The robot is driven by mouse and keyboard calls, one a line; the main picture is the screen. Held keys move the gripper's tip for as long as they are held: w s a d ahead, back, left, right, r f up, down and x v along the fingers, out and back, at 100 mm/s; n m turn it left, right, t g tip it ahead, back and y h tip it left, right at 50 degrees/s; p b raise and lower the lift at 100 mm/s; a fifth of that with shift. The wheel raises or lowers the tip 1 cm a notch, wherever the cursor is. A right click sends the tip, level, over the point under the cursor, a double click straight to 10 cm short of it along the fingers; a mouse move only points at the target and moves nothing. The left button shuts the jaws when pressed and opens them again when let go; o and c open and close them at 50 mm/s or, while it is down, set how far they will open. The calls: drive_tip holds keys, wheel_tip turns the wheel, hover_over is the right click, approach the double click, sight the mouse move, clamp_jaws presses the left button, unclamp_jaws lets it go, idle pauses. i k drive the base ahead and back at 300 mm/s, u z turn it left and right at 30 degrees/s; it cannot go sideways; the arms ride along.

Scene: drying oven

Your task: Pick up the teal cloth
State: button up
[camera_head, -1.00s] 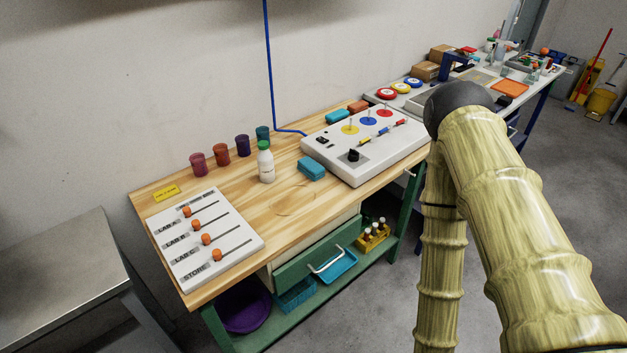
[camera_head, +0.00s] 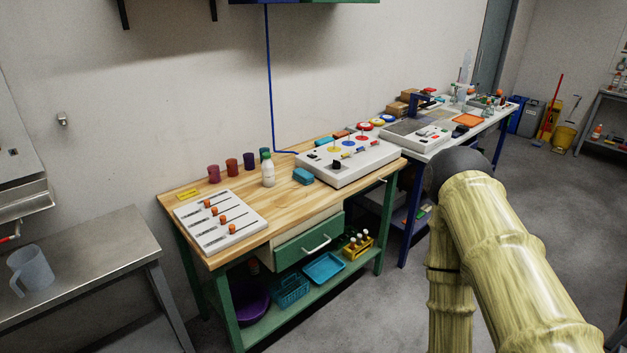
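A small teal-blue block-like item (camera_head: 303,176) lies on the wooden workbench (camera_head: 240,197), just left of the white control panel's front corner. A second small teal item (camera_head: 323,141) lies behind the panel, partly hidden by it. I cannot tell whether either is the teal cloth or a sponge; no clearly draped cloth shows. My arm, with a bamboo-like surface, fills the lower right, but its gripper is outside the view.
A white bottle (camera_head: 268,173), several coloured cups (camera_head: 231,165) and a slider board (camera_head: 220,222) stand on the bench. The white control panel (camera_head: 350,166) takes its right end. A metal table (camera_head: 80,264) with a jug (camera_head: 32,268) stands left. Open floor lies at right.

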sight(306, 178)
drive_tip(key=z, duration=0.5)
drive_tip(key=i, duration=1.25)
drive_tip(key=u, duration=0.35)
